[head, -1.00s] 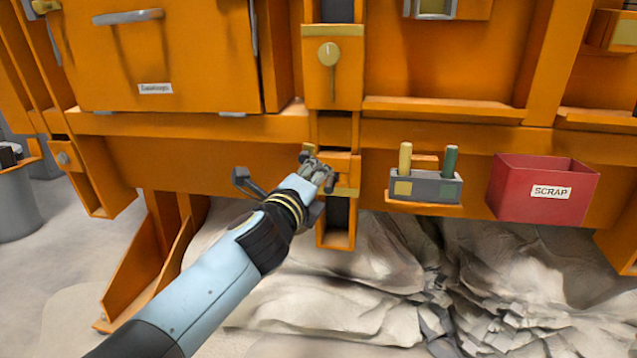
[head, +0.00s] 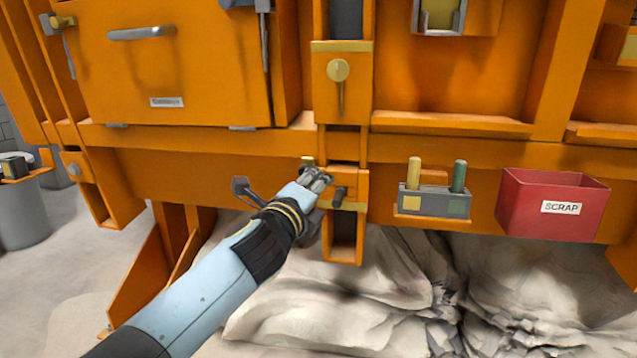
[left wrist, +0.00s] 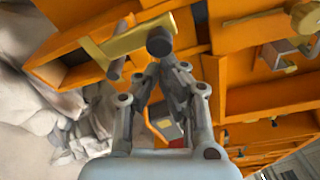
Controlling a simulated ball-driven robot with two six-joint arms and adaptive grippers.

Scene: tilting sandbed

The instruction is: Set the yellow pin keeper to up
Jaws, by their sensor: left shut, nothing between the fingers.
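The yellow pin keeper appears to be the yellow bar (head: 353,207) across the lower orange block, with a dark knob (head: 340,194) in front of it. In the left wrist view the yellow bar (left wrist: 128,42) lies just beyond the fingers, with the dark round knob (left wrist: 160,41) near the fingertips. My left gripper (head: 324,177) is shut and empty, just left of the knob and slightly above it. The left wrist view also shows the gripper (left wrist: 163,65) with its fingertips together. I cannot tell whether they touch the knob. My right gripper is out of view.
Above is another block with a yellow round-headed pin (head: 338,71). To the right are a grey holder (head: 433,204) with a yellow and a green peg, and a red scrap bin (head: 552,205). A dark lever (head: 246,191) sticks out left of my gripper.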

